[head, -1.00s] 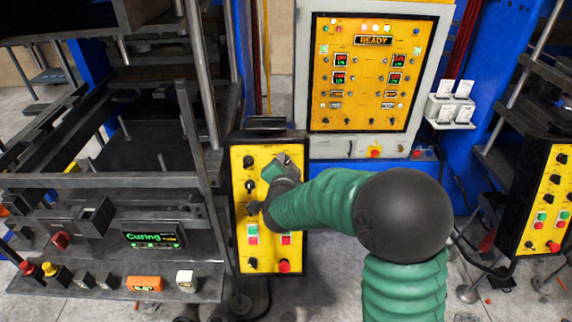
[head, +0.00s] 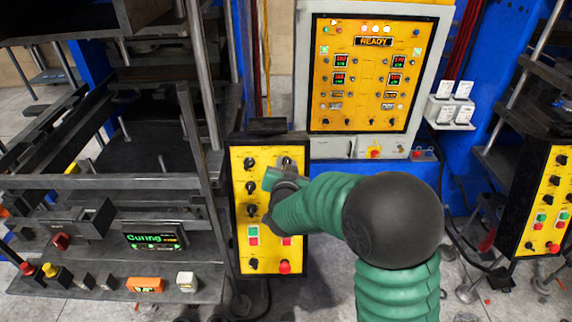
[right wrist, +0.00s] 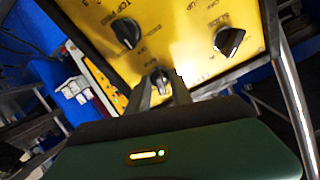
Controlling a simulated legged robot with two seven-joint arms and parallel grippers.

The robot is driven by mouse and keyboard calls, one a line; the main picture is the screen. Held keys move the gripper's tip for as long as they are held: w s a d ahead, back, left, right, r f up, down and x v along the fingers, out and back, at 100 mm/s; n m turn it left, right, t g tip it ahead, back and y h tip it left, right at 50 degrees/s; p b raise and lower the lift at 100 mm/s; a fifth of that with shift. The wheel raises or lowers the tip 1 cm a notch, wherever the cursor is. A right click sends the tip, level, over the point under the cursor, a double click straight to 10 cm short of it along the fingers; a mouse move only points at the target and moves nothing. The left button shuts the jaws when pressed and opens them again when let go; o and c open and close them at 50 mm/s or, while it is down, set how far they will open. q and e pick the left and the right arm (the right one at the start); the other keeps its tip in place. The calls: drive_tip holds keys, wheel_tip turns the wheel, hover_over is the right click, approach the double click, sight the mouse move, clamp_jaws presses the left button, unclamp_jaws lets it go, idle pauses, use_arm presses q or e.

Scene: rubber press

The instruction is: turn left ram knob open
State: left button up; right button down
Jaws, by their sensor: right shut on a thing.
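The yellow control panel (head: 240,240) stands in the middle of the head view, with black knobs down its left side. One is an upper left knob (head: 249,162), with another knob (head: 251,187) below it. My right gripper (head: 268,183) is in front of the panel's upper half and covers part of it. In the right wrist view, my right gripper (right wrist: 163,92) has its dark fingers shut on a grey knob (right wrist: 160,78). Two black knobs, one at left (right wrist: 126,32) and one at right (right wrist: 229,40), are apart from the fingers. I cannot read the held knob's label. My left gripper is not in view.
A black press frame (head: 130,182) with a "Curing" display (head: 152,238) stands close at the panel's left. A larger cabinet (head: 372,75) showing "READY" is behind. A red button (head: 284,267) sits low on the panel. Another yellow panel (head: 547,200) is at far right.

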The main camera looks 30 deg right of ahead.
drive_tip(key=n, duration=0.4)
drive_tip(key=shift+s+a+f+y+p, duration=0.1)
drive_tip(key=shift+a+f+y+p, duration=0.05)
drive_tip(key=shift+f+y+p, duration=0.2)
drive_tip(key=n, duration=0.3)
drive_tip(key=shift+r+p, duration=0.1)
drive_tip(key=shift+p, duration=0.25)
drive_tip(key=n+p, duration=0.2)
drive_tip(key=n, duration=0.4)
drive_tip(key=shift+s+n+y, duration=0.1)
drive_tip(key=shift+n+y, duration=0.2)
drive_tip(key=shift+y, duration=0.05)
drive_tip(key=c, duration=1.5)
unclamp_jaws()
drive_tip(key=shift+r, duration=0.15)
drive_tip(key=shift+r, duration=0.1)
